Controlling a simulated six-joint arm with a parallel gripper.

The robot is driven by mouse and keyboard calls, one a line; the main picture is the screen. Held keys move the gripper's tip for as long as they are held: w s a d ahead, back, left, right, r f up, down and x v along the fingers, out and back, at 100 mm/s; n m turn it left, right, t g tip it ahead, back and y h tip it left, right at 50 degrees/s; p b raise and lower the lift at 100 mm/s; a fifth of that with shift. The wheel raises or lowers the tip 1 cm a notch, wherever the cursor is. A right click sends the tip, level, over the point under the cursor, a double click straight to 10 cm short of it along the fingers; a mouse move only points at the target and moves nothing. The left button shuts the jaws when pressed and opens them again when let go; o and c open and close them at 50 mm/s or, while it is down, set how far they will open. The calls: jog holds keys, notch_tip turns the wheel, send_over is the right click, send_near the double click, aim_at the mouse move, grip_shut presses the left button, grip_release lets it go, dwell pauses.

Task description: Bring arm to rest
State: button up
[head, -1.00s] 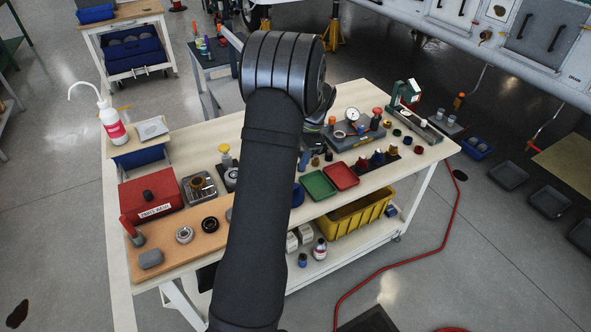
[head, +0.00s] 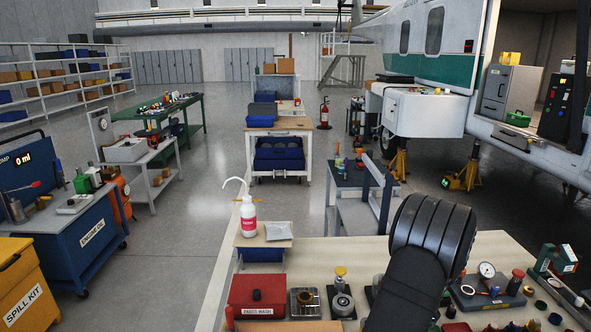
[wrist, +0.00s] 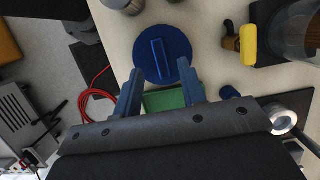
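My arm (head: 432,240) reaches over the workbench at the lower right of the head view, and its dark ribbed joint stands above the bench top. My gripper does not show in the head view. In the wrist view my gripper (wrist: 159,68) has its two blue-grey fingers spread apart, with nothing seen held between them. A round blue lid (wrist: 178,65) with a bar handle lies on the surface beyond the fingertips. A green tray (wrist: 163,100) shows partly behind the fingers.
The workbench top (head: 315,258) carries a red parts-wash box (head: 257,296), a dial gauge (head: 487,270) and several small parts. A white bottle (head: 248,217) stands on a side shelf at its far left. A dark cart (head: 355,178) stands behind. Open floor (head: 190,225) lies left.

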jog(key=x, duration=0.4)
jog(key=shift+f, duration=0.2)
jog(key=shift+r, duration=2)
jog(key=shift+f, duration=0.1)
